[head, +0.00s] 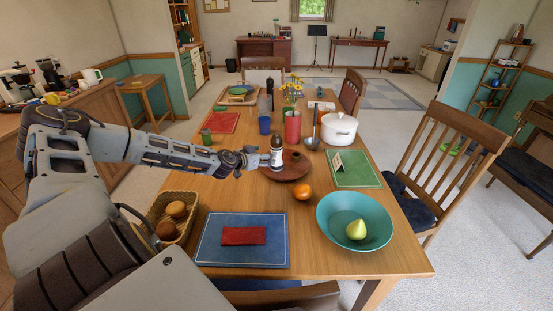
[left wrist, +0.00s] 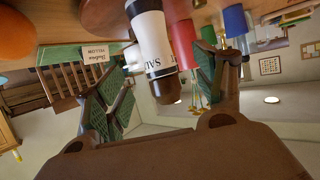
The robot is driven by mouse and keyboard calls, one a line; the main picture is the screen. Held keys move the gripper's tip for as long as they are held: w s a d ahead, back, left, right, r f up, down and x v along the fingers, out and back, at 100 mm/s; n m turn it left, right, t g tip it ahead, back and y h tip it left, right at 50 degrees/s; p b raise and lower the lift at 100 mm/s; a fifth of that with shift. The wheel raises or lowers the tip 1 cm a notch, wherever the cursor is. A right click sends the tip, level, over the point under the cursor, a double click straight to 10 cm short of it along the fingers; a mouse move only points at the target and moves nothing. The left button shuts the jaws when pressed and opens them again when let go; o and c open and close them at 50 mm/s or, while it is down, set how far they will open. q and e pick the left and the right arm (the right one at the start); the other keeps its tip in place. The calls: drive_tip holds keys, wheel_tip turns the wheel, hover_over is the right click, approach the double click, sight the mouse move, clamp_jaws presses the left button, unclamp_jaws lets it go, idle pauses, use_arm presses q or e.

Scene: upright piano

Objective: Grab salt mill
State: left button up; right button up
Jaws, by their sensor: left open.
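The salt mill (head: 275,150) has a white body with dark lettering and a dark brown top. It stands upright at the left side of a round wooden board (head: 291,174) on the table. My left gripper (head: 260,158) has come in from the left and is at the mill. In the left wrist view, which is turned over, the mill (left wrist: 152,38) shows between the two spread green-padded fingers of the gripper (left wrist: 165,84). The gripper is open; I cannot tell whether a finger touches the mill. My right gripper is in neither view.
An orange (head: 303,192) and a teal bowl (head: 325,226) with a pear are nearer. A bread basket (head: 188,207) sits near my left arm.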

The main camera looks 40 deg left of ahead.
use_arm(q)
drive_tip(key=shift+p+x, duration=0.4)
drive_tip(key=shift+x, duration=1.9)
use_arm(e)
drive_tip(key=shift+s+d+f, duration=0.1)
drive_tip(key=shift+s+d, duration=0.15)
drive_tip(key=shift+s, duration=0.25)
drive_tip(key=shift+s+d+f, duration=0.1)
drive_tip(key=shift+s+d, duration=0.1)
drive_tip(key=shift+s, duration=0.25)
use_arm(q)
drive_tip(key=shift+w, duration=0.1)
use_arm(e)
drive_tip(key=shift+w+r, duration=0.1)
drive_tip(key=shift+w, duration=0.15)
use_arm(q)
drive_tip(key=shift+w, duration=0.1)
